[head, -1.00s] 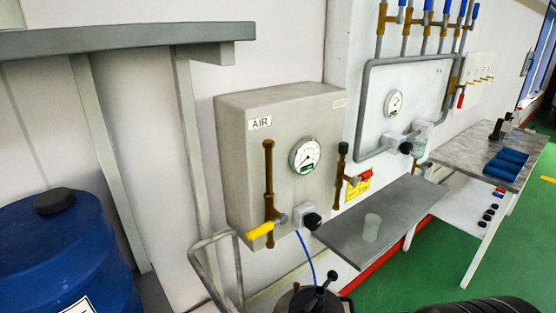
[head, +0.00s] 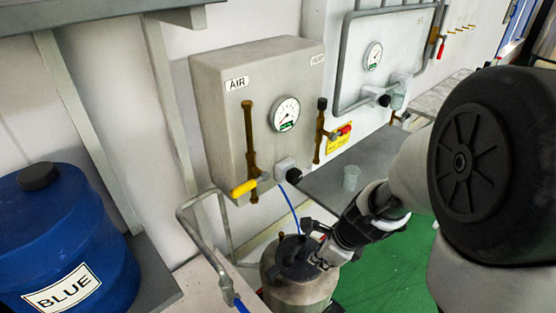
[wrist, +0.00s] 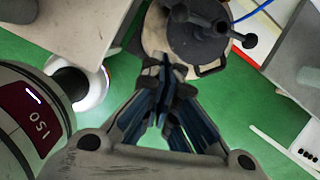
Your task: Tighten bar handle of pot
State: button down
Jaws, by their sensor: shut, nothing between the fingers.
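The pot (head: 298,291) is a grey metal vessel with a dark lid (head: 289,252), standing at the bottom centre of the head view. In the wrist view, the dark lid (wrist: 193,43) is at the top. The dark bar handle (wrist: 221,27) with rounded ends lies across it. My gripper (wrist: 165,64) is shut and empty, with its fingertips close to the lid's near edge. In the head view, my gripper (head: 322,260) is at the right side of the pot's top and partly covers it. I cannot tell whether it touches the pot.
A blue hose (head: 291,203) runs from the AIR box (head: 205,105) to the pot. A bent metal rail (head: 188,228) is left of the pot. A blue drum (head: 65,235) stands at left. A grey shelf (head: 325,181) with a clear cup (head: 351,178) is behind.

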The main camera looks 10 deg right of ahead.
jog(key=w+a+f+m+b, duration=0.1)
jog(key=w+f+b, duration=0.2)
jog(key=f, duration=0.3)
jog(key=w+a+f+m+b, duration=0.2)
jog(key=f+b, duration=0.1)
jog(key=f, duration=0.4)
jog(key=shift+w, duration=0.4)
jog(key=shift+f, duration=0.1)
jog(key=a+p, duration=0.1)
jog(key=w+a+m+p, duration=0.1)
jog(key=a, duration=0.1)
jog(key=shift+h, duration=0.3)
